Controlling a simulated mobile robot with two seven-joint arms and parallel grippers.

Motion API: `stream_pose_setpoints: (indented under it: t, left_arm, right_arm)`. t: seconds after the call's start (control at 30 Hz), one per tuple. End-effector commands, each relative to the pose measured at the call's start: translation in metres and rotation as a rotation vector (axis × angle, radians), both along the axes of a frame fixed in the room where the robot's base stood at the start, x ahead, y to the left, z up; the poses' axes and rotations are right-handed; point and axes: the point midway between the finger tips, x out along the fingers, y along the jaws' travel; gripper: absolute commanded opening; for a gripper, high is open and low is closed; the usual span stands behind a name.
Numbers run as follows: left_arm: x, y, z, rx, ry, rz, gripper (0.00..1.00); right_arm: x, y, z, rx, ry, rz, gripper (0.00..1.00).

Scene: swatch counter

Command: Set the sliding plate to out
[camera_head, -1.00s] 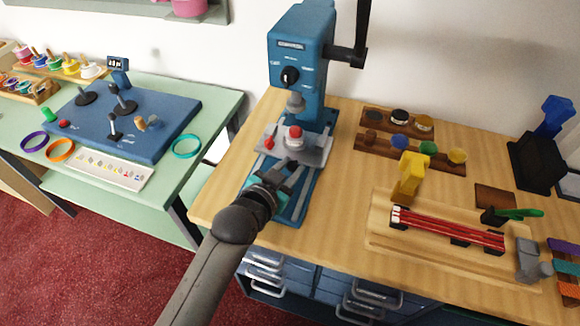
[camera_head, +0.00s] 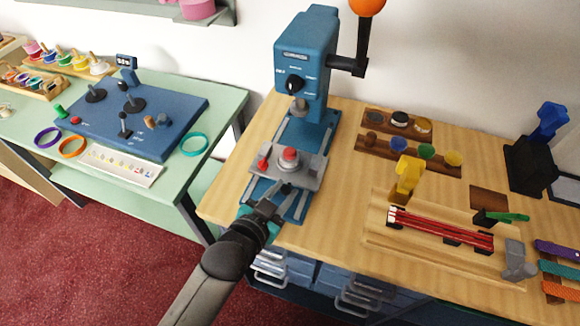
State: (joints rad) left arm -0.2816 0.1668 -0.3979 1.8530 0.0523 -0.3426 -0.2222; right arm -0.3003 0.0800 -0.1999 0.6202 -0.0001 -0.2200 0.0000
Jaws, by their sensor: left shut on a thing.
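The grey sliding plate (camera_head: 309,164) sits on the rails of the blue press base (camera_head: 326,127), in front of the blue press (camera_head: 306,62). It carries a red round piece (camera_head: 289,154) and a small red knob (camera_head: 262,164). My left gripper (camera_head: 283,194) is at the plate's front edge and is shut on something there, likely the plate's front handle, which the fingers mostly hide. Bare rails show behind the plate, under the press head. My right gripper is not in view.
A black crank (camera_head: 361,45) with an orange ball sticks out to the press's right. A yellow clamp piece (camera_head: 407,172) and a wooden board with red rods (camera_head: 440,228) lie to the right. A green table (camera_head: 230,102) stands at left across a gap.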

Motion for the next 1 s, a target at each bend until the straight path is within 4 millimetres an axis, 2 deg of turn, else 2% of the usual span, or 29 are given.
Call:
stream_pose_setpoints:
  t: [0.03, 0.1, 0.3, 0.7, 0.73, 0.97, 1.0]
  left_arm:
    - [-0.012, 0.004, 0.001, 0.005, 0.011, 0.000, 0.00]
    - [-0.025, 0.009, 0.001, 0.005, 0.011, 0.000, 0.00]
    - [-0.051, 0.017, 0.000, 0.004, 0.008, 0.001, 0.00]
    - [-0.058, 0.019, -0.002, 0.004, 0.006, -0.001, 0.00]
    - [-0.058, 0.019, -0.002, 0.004, 0.006, -0.001, 0.34]
    - [-0.057, 0.018, -0.001, 0.003, 0.003, -0.001, 0.60]
    - [-0.056, 0.018, -0.001, 0.001, 0.003, 0.000, 0.60]
  right_arm:
    - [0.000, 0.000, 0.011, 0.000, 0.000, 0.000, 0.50]
    - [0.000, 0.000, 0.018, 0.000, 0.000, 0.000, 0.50]
    - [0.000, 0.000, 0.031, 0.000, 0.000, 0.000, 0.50]
    - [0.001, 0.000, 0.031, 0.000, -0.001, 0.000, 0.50]
    - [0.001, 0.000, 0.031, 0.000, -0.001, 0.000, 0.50]
    - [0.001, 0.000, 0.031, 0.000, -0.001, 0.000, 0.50]
    - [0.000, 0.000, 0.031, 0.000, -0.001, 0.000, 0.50]
